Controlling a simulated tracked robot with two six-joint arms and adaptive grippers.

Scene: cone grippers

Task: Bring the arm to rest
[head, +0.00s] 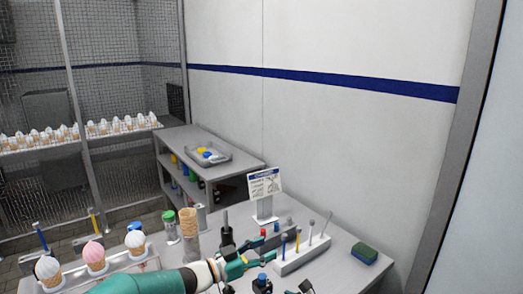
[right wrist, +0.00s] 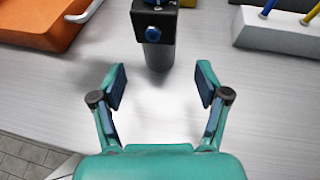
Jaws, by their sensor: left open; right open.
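My left arm reaches in from the lower left of the head view. Its teal and dark left gripper (head: 246,250) is open over the grey table, left of the white tool holder (head: 290,262); I see nothing held in it. In the right wrist view my right gripper (right wrist: 162,84) is open, its two dark pads wide apart with bare table between them. A dark upright cylinder with a blue knob (right wrist: 153,31) stands just beyond the fingertips, apart from them.
Cones in a clear rack (head: 95,262), stacked cones (head: 189,222) and a sign (head: 264,186) stand around the left arm. A green and blue sponge (head: 364,253) lies at right. An orange tray (right wrist: 38,22) and a white block (right wrist: 275,33) flank the right gripper.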

